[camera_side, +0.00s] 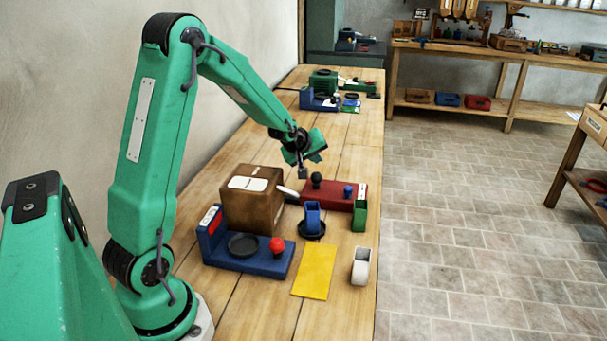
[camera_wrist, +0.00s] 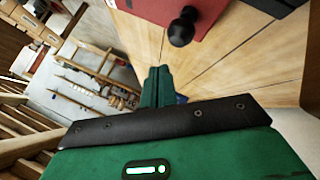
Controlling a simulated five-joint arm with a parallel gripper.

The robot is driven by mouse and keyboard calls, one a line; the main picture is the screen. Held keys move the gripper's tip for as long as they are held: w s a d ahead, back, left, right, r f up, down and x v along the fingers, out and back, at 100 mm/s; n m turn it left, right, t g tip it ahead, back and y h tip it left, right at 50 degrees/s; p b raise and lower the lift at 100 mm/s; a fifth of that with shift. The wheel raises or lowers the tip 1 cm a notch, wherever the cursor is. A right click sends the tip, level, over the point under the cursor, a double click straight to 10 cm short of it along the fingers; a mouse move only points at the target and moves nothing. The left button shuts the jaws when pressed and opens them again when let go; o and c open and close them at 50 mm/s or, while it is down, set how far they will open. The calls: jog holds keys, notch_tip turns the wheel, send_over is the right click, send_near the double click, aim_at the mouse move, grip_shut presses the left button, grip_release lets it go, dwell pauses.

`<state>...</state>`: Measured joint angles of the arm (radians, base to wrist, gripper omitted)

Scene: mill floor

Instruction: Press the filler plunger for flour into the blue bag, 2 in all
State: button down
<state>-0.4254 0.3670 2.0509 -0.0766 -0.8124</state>
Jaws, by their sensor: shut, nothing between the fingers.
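My gripper (camera_side: 303,172) is shut and empty, above and just left of the black ball knob (camera_side: 317,180) on a long red block. In the wrist view, the fingers (camera_wrist: 157,72) are close together, and the black knob (camera_wrist: 181,28) shows beyond them, apart. A second, blue knob (camera_side: 348,190) stands on the red block (camera_side: 333,196). Which knob is the flour plunger, I cannot tell. A brown box (camera_side: 250,208) with white labels has a pale spout (camera_side: 287,191) at its right. The blue bag (camera_side: 312,214) stands upright on a black dish (camera_side: 311,230), right of the spout. Its inside is hidden.
A blue scale-like base (camera_side: 250,262) with a black pan and red knob stands in front. A green bag (camera_side: 360,216), a white bag (camera_side: 361,266) and a yellow sheet (camera_side: 314,272) lie towards the right edge.

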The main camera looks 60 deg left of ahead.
aim_at(314, 174)
jog(key=shift+f, duration=0.85)
jog(key=shift+f, duration=0.95)
dwell(2.6)
jog(key=shift+s+a+f, duration=0.1)
jog(key=shift+s+f, duration=0.2)
jog(key=shift+f, duration=0.55)
dwell(1.1)
jog(key=shift+r, duration=0.2)
jog(key=shift+s+r, duration=0.25)
jog(key=shift+r, duration=0.85)
